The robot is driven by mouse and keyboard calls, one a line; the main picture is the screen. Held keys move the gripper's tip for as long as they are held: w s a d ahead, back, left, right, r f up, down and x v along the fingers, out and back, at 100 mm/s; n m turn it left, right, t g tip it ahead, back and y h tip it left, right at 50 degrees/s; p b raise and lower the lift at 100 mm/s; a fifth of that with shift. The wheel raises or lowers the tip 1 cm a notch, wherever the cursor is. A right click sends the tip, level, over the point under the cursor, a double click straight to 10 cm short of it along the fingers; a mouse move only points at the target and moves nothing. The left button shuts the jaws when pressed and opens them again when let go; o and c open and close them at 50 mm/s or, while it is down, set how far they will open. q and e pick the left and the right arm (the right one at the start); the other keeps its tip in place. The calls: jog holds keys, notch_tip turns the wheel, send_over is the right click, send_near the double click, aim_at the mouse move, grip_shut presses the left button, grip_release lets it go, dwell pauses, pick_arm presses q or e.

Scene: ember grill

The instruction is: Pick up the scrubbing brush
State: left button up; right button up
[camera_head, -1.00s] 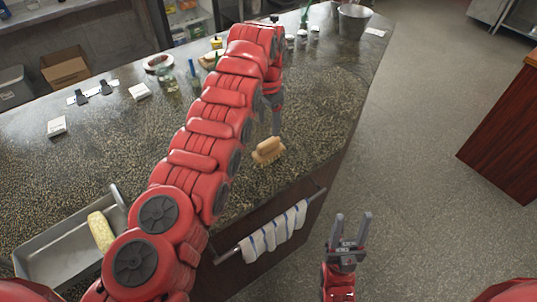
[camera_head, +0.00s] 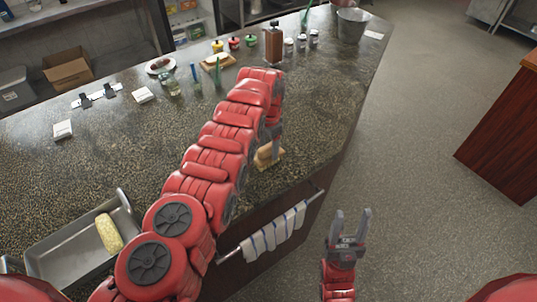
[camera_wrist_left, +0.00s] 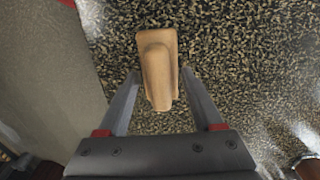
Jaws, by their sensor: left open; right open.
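The scrubbing brush (camera_head: 268,155) is tan and lies on the speckled countertop near its front edge, partly hidden behind my left gripper (camera_head: 275,150) in the head view. In the left wrist view the brush (camera_wrist_left: 157,70) lies ahead, with its near end between the tips of my left gripper (camera_wrist_left: 158,75). The fingers are open on both sides of it, with a gap showing. Whether they are at its height, I cannot tell. My right gripper (camera_head: 350,222) is open and empty, over the floor beside the counter.
A metal tray (camera_head: 60,245) with a yellow sponge-like block (camera_head: 109,232) sits at the counter's left front. A striped towel (camera_head: 272,232) hangs on a rail below the front edge. Bottles, a wooden grinder (camera_head: 273,43) and a metal bucket (camera_head: 352,22) stand farther back.

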pick_arm(q)
jog(key=shift+r, duration=0.1)
grip_shut()
jog(key=shift+r, duration=0.1)
dwell(0.4)
